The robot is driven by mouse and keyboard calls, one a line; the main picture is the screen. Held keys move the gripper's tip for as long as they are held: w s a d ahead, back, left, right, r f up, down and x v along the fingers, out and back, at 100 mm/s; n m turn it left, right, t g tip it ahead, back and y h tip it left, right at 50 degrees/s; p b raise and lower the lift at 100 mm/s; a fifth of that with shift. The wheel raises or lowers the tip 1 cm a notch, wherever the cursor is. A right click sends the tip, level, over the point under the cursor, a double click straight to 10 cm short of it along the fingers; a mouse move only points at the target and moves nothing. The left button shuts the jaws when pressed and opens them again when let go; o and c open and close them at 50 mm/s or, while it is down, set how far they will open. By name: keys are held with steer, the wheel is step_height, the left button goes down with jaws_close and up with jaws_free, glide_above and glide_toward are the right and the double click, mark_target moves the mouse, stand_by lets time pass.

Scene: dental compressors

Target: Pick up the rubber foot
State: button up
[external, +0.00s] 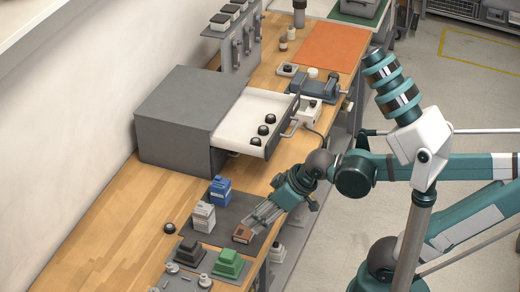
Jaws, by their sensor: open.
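Small black round pieces that look like rubber feet show in two places. One rubber foot (169,228) lies alone on the wooden bench at the lower left. Three similar black feet (263,130) sit in a row in the open white drawer. My gripper (254,222) is open, with its fingers pointing down and left over the dark mat. Its tips are close to a small reddish-brown box (243,234); I cannot tell whether they touch it. My gripper is apart from the lone foot, to its right, and in front of the drawer.
The grey cabinet (180,110) stands behind the mat (238,205). Black (188,252) and green (229,264) stepped blocks are in front. The bench at left is clear.

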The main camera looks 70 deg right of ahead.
steer(key=w+r, duration=0.1)
steer(key=n+g+h+p, duration=0.1)
steer(key=n+g+p, duration=0.6)
steer(key=n+p, duration=0.75)
glide_above(169, 228)
steer(key=b, duration=0.2)
steer(key=shift+n, duration=0.65)
steer(key=shift+a+f, duration=0.2)
steer(key=shift+f, duration=5.35)
steer(key=shift+d+f, duration=0.15)
steer(key=shift+f, duration=1.15)
